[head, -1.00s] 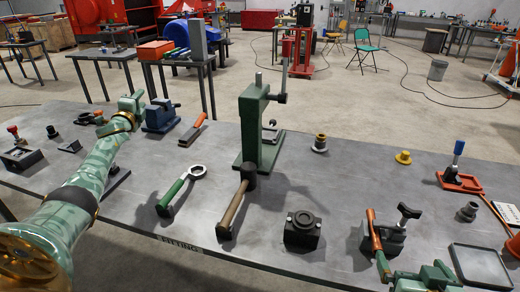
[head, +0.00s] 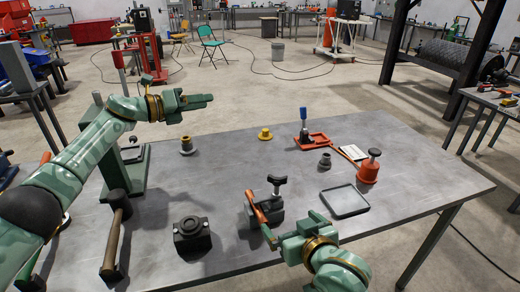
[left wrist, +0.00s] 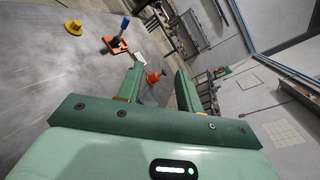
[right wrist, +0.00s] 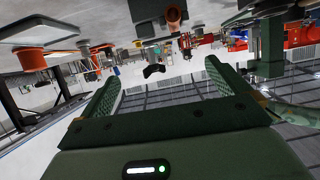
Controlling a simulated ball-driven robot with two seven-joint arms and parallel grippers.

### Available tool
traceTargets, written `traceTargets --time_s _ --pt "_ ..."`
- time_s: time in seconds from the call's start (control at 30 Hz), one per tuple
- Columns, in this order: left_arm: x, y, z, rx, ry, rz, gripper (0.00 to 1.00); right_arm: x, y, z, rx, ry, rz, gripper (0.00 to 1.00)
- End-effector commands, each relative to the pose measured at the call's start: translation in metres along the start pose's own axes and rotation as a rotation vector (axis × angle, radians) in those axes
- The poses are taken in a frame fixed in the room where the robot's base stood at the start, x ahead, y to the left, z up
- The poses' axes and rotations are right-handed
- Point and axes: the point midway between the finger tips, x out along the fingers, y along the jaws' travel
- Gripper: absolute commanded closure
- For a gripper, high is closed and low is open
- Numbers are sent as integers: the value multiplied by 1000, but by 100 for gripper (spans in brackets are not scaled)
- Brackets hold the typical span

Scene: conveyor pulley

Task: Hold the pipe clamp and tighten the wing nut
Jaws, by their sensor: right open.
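The pipe clamp (head: 266,212), a dark grey block with an orange handle along its left side, stands on the table. Its black wing nut (head: 277,181) stands upright on top. My right gripper (head: 292,225) is open and empty just in front of the clamp, its fingers pointing towards it. My left gripper (head: 197,100) is in the air above the table, left of and beyond the clamp, pointing right. In the left wrist view its fingers (left wrist: 157,85) are apart with nothing between them.
A grey tray (head: 344,201) and a red-orange pot (head: 369,170) are to the right. A toggle clamp (head: 308,137) is behind. The table's right end is clear.

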Motion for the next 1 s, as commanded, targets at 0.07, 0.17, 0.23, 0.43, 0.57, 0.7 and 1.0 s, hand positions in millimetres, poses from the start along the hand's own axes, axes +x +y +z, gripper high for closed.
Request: traceTargets --time_s 0.07,0.17,0.23,0.43,0.57,0.7,1.0 --pt "38 -32 -32 93 169 -19 64 0 0 0 0 0 0 0" --pt "76 -67 -81 240 416 -17 64 0 0 0 0 0 0 0" --pt "92 -84 -114 361 597 9 64 0 0 0 0 0 0 0" --pt "97 -97 -162 621 959 144 64 0 0 0 0 0 0 0" --pt "93 -96 -168 708 1067 212 64 0 0 0 0 0 0 0" --pt "90 -94 -170 735 1104 239 64 7 0 0 0 0 0 0" --pt "90 -94 -170 734 1103 238 64 66 0 -1 -1 -1 0 0"
